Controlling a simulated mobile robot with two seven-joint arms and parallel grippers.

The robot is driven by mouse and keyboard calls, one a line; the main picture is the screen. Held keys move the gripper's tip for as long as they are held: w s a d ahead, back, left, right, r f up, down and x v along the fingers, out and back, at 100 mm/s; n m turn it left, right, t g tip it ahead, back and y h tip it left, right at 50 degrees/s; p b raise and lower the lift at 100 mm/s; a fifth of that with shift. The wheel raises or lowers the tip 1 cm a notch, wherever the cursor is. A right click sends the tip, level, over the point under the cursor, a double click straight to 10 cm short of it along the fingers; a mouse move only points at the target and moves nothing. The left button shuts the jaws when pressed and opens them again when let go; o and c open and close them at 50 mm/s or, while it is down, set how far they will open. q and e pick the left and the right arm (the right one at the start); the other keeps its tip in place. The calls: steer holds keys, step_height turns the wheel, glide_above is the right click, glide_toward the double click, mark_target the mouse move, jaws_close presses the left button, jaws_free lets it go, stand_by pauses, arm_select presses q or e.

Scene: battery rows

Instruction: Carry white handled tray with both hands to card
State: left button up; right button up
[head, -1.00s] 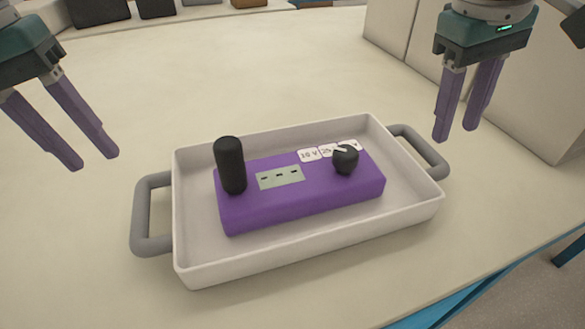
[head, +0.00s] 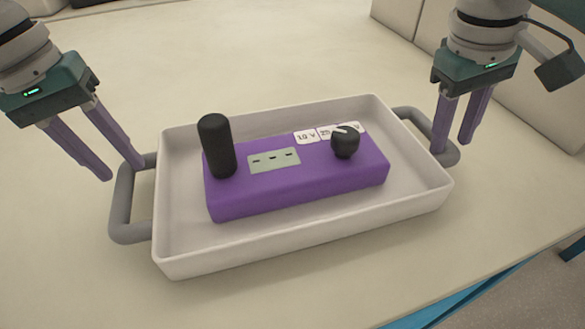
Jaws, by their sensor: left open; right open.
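The white tray (head: 300,245) stands on the table with a grey handle at each end. A purple box with a black upright cylinder, a black knob and small white labels (head: 295,180) lies inside it. My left gripper (head: 125,172) is open, with its fingertips over the far part of the left handle (head: 122,200). My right gripper (head: 452,148) is open at the right handle (head: 412,116), its fingers on either side of the handle's outer bar in this view. I cannot tell whether either gripper touches its handle. No card is recognisable in view.
The pale table (head: 240,60) is clear behind and left of the tray. Pale box-like blocks (head: 535,100) stand at the right, behind my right gripper. The table's blue-trimmed edge (head: 460,295) runs along the lower right.

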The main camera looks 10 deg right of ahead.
mark_target(121, 168)
arm_select(q)
steer(key=shift+d+f, duration=0.15)
steer(key=shift+f, duration=0.65)
steer(key=shift+d+f, duration=0.15)
steer(key=shift+f, duration=0.65)
arm_select(e)
steer(key=shift+w+d+f, duration=0.1)
steer(key=shift+d+f, duration=0.05)
steer(key=shift+f, duration=0.65)
steer(key=shift+d+f, duration=0.15)
steer(key=shift+f, duration=0.65)
arm_select(q)
steer(key=shift+c, duration=0.4)
arm_select(e)
steer(key=shift+c, duration=0.4)
arm_select(q)
jaws_close()
arm_select(e)
jaws_close()
